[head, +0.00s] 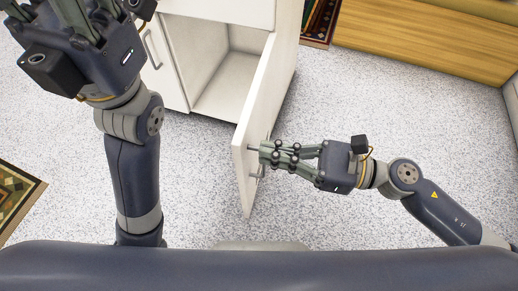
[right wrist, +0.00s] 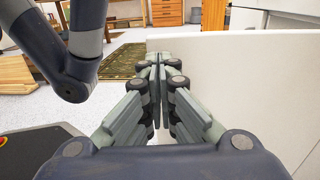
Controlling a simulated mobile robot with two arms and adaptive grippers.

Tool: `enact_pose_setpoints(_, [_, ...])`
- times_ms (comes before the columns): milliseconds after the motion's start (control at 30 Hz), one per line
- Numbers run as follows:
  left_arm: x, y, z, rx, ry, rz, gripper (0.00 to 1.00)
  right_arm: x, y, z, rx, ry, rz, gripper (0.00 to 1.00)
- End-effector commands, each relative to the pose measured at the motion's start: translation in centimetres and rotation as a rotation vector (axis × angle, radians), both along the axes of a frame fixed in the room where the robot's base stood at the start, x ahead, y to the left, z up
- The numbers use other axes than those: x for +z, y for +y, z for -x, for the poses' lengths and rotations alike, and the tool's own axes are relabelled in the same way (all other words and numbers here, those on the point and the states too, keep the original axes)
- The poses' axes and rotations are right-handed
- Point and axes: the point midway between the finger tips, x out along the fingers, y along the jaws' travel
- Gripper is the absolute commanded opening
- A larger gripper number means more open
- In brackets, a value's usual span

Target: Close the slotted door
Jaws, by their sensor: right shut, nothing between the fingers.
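The white cabinet door (head: 257,120) stands swung open toward me, a plain panel with no slots that I can make out. A small metal handle (head: 259,171) shows by its outer end, partly beside my fingers. My right gripper (head: 264,153) is shut and empty, with its fingertips at the outer side of the door near its free edge. I cannot tell if they touch it. In the right wrist view the shut fingers (right wrist: 157,78) lie in front of the white panel (right wrist: 235,75). My left gripper (head: 60,8) is raised at the top left, its fingertips cut off.
The open compartment (head: 225,85) of the white cabinet looks empty. A neighbouring door (head: 160,60) with a bar handle is closed. A wooden bench or chest (head: 430,45) stands at the back right. Rugs (head: 18,195) lie on the speckled floor, which is clear right of the door.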

Motion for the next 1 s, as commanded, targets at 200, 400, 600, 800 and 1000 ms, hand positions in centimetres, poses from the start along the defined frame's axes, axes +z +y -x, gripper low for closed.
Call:
enact_pose_setpoints(200, [0.3, 0.0, 0.3, 0.001, -0.016, -0.001, 0.40, 0.0, 2.1, -0.5, 0.001, 0.000, -0.001, 0.00])
enact_pose_setpoints(400, [0.4, 0.0, 0.5, -0.001, -0.020, 0.001, 0.40, 0.0, 2.7, -0.6, 0.000, 0.002, -0.001, 0.00])
enact_pose_setpoints(600, [0.4, 0.0, 0.5, -0.001, -0.019, 0.002, 0.40, 0.0, 2.8, -0.6, 0.000, 0.002, 0.000, 0.00])
enact_pose_setpoints(800, [0.4, 0.0, 0.5, -0.001, -0.020, 0.002, 0.40, 0.0, 2.8, -0.6, -0.001, 0.002, 0.000, 0.00])
enact_pose_setpoints(1000, [0.7, 0.1, 0.5, -0.001, -0.019, 0.004, 0.40, 0.1, 2.9, -0.8, -0.014, 0.002, -0.001, 0.00])
